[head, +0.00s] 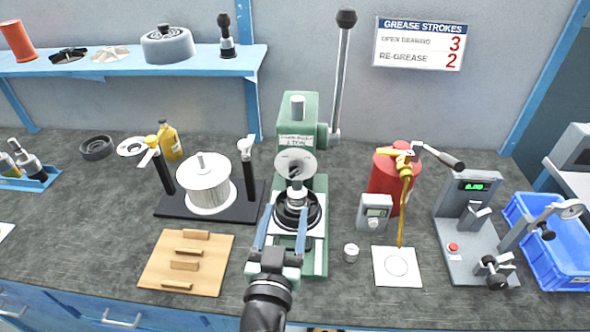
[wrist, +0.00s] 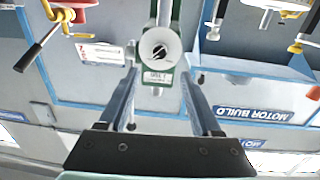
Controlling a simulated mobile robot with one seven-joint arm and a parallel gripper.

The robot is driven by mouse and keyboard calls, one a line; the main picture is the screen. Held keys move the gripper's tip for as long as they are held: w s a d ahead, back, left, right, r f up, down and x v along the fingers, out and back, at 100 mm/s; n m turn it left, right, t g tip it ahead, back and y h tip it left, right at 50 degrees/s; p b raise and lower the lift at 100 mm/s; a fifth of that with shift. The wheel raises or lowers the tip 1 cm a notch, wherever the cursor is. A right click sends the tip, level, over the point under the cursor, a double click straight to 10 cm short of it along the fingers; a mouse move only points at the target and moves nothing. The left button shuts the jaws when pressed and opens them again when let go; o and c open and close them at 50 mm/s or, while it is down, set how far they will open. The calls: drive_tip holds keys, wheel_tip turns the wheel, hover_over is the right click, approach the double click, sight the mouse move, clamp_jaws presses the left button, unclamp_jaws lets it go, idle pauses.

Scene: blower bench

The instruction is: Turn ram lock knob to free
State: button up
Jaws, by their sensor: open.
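The green arbor press (head: 297,110) stands at the middle of the bench. A round pale knob with a dark pointer mark (head: 294,162), which looks like the ram lock knob, is on its front below the label. The knob also shows in the wrist view (wrist: 160,48), ahead of the fingertips and roughly centred between them. My gripper (head: 286,210) is open and empty, with its two blue fingers apart, in front of the press and lower than the knob in the head view. It is not touching the knob. The pointer's exact setting is too small to read.
The press's long lever (head: 341,75) rises at its right. A dark round part (head: 298,210) sits on the press base. A wire spool (head: 205,183) stands left, a red grease can (head: 390,182) right. A wooden board (head: 187,278) lies front left.

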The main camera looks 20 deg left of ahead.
sight(294, 175)
drive_tip(key=p+x, duration=0.1)
drive_tip(key=x, duration=0.9)
drive_tip(key=shift+w+a+p, duration=0.1)
drive_tip(key=shift+w+p, duration=0.25)
drive_tip(key=shift+p, duration=0.05)
clamp_jaws()
